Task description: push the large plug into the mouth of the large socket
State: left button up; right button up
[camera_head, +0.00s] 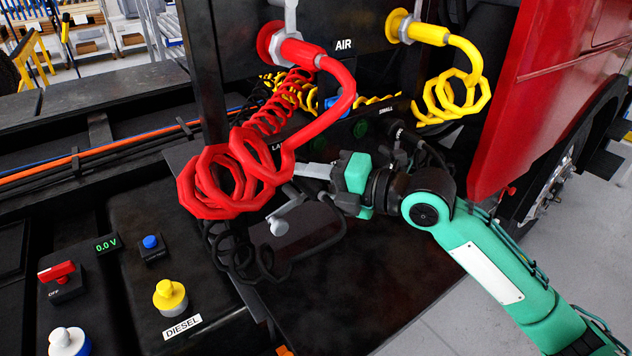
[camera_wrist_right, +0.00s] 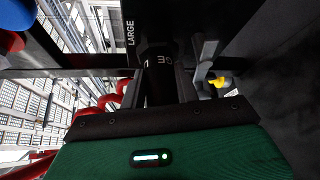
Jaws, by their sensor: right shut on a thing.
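My right gripper (camera_head: 320,176) reaches in from the right, below the panel under the red air hose. In the right wrist view, its fingers (camera_wrist_right: 160,92) are shut on the large plug (camera_wrist_right: 158,70), a black cylinder with pale markings. The plug points away from the gripper toward the dark panel with the LARGE label (camera_wrist_right: 130,33). The large socket's mouth is hidden behind the plug there, so I cannot tell whether they touch. In the head view the red coil and the gripper hide plug and socket. My left gripper is not in view.
A red coiled hose (camera_head: 225,180) hangs just left of the gripper. A yellow coiled hose (camera_head: 455,95) hangs at upper right. A black coiled cable (camera_head: 245,262) hangs below the red coil. A grey-tipped lever (camera_head: 279,226) stands close by. The red cab (camera_head: 560,80) is at right.

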jog(key=shift+w+r, duration=0.1)
dwell(0.3)
jog(key=o, duration=1)
jog(key=shift+c, duration=0.2)
jog(key=shift+o, duration=1.1)
jog(key=shift+w+a, duration=0.1)
jog(key=shift+a, duration=0.05)
jog(key=shift+s+d+b, duration=0.25)
jog(key=shift+d+b, duration=0.05)
jog(key=shift+d, duration=0.2)
jog(key=b+v, duration=0.5)
jog(key=v, duration=0.7)
jog(key=shift+s+d, duration=0.15)
jog(key=shift+d, duration=0.2)
jog(key=shift+d, duration=0.1)
